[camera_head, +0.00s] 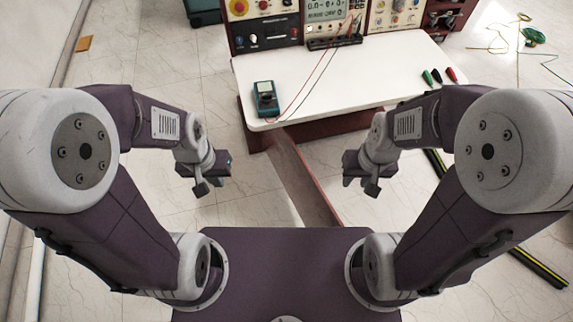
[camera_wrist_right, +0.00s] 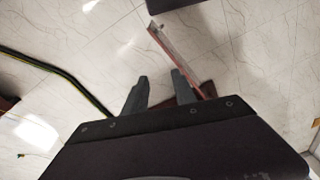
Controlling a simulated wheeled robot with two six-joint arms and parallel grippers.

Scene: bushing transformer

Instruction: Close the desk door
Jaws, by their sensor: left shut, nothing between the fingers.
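The white-topped desk (camera_head: 335,75) stands ahead of me. Its reddish-brown door (camera_head: 300,175) stands open, sticking out from the desk's front left toward me, seen mostly from above along its top edge. The door also shows in the right wrist view (camera_wrist_right: 181,62) as a narrow strip beyond the fingers. My left gripper (camera_head: 203,186) is shut and empty, to the left of the door and apart from it. My right gripper (camera_head: 360,183) is to the right of the door. In the right wrist view its fingers (camera_wrist_right: 160,88) are apart with nothing seen held between them.
Instrument panels (camera_head: 325,12) stand at the back. A black-and-yellow strip (camera_head: 530,262) lies on the floor at right. The floor left of the door is clear.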

